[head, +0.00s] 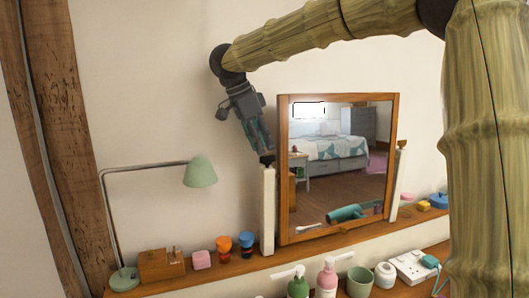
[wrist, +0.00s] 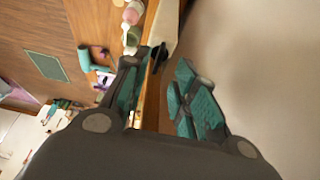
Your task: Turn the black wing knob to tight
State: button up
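The black wing knob (head: 267,159) sits at the top of the white left post (head: 268,210) of the tilting mirror (head: 283,170). In the wrist view the knob (wrist: 157,56) shows as a small dark shape between and just beyond my fingertips. My gripper (head: 262,147) reaches down from above and left, with its teal-padded fingertips close to the knob. In the wrist view my gripper (wrist: 157,66) has its fingers apart, with a gap between them and nothing visibly clamped. I cannot tell whether a fingertip touches the knob.
The mirror stands on a wooden shelf (head: 230,262). A green lamp (head: 200,171), a wooden box (head: 160,265), a pink block (head: 202,260) and small cups stand left of it. Bottles (head: 326,278) and a green mug (head: 359,281) stand in front. The wall above left is clear.

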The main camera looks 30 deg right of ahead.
aim_at(268, 156)
jog(key=shift+s+x, duration=0.2)
jog(key=shift+x, duration=1.55)
jog(key=shift+w, duration=0.1)
grip_shut()
